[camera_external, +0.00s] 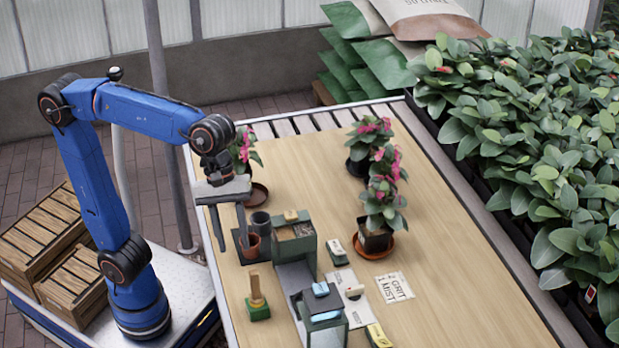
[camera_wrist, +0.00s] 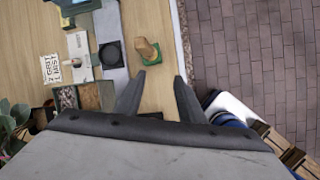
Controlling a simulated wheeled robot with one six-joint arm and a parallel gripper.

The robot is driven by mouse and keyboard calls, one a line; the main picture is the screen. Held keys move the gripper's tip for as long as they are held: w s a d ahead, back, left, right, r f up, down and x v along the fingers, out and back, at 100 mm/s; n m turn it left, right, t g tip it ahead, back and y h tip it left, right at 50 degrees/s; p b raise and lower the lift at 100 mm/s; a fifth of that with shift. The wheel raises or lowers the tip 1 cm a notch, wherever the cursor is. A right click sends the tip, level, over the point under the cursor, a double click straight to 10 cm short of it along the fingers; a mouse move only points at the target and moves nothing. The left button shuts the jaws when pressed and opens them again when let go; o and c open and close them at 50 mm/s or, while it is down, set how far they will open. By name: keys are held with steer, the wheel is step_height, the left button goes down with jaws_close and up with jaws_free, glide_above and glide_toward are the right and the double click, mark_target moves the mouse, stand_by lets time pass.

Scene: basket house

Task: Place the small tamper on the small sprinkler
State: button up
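The small tamper (camera_external: 258,300), a wooden handle on a green base, stands upright at the table's near-left edge. It also shows in the wrist view (camera_wrist: 148,50), just beyond my fingertips. My gripper (camera_external: 232,246) points down above the table's left edge, higher than the tamper. Its two fingers (camera_wrist: 159,77) are apart with nothing between them. I cannot tell for sure which thing is the small sprinkler.
Terracotta and dark pots (camera_external: 251,245) stand on a dark tray beneath my gripper. Printed cards (camera_external: 394,287) lie right. Potted flowers (camera_external: 375,240) stand behind.

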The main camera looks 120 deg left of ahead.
steer(key=s+a+f+m+y, duration=0.1)
steer(key=s+f+m, duration=0.8)
steer(key=s+m, duration=0.2)
steer(key=s+a+f+m+t+y, duration=0.1)
steer(key=s+a+f+m, duration=0.1)
steer(key=s+f+m, duration=0.7)
steer(key=s+m, duration=0.3)
steer(key=s, duration=0.3)
steer(key=shift+f+m+y, duration=0.3)
steer(key=shift+f+y, duration=0.1)
